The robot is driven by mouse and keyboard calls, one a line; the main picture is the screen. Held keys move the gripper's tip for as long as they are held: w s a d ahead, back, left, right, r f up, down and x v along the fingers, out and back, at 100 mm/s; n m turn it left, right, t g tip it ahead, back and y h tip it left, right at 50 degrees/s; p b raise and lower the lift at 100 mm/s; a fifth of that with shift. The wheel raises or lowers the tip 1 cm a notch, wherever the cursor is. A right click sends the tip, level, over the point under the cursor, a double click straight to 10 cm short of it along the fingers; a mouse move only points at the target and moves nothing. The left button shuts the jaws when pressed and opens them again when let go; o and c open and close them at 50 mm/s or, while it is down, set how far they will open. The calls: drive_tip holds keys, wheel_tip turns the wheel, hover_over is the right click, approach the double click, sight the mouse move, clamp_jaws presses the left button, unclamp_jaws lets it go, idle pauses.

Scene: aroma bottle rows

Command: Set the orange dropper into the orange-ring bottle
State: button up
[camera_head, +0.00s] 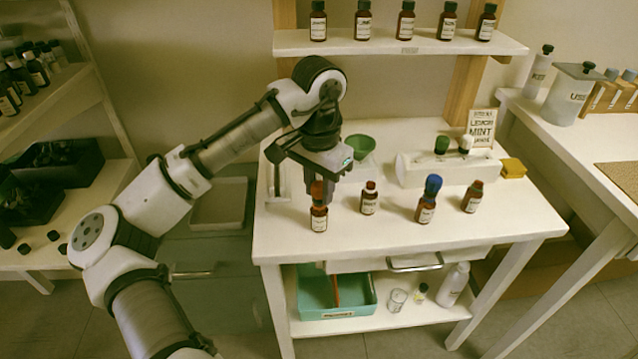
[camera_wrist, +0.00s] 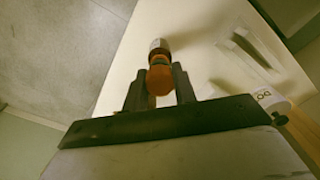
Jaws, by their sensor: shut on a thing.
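My gripper (camera_head: 317,183) is shut on the orange dropper (camera_head: 317,190), pointing down at the left of the white table. The dropper's orange bulb (camera_wrist: 160,78) sits between the two fingers in the wrist view. A brown bottle with a white label (camera_head: 319,220) stands upright directly below the dropper; it also shows beyond the bulb in the wrist view (camera_wrist: 159,46). The dropper is in line with this bottle's mouth and looks touching or very close. The fingers and dropper hide the neck, so I cannot see its ring or how deep the dropper sits.
To the right stand two brown bottles without droppers (camera_head: 369,203) (camera_head: 472,200) and one with a blue dropper (camera_head: 427,208). Behind are a white rack (camera_head: 420,172) with green and white droppers, a green bowl (camera_head: 361,145) and a yellow sponge (camera_head: 512,168). A bottle shelf (camera_head: 400,46) hangs above.

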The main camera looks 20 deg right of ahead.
drive_tip(key=o, duration=0.7)
wheel_tip(320, 180, up, 7)
drive_tip(key=p, duration=0.7)
idle(0.4)
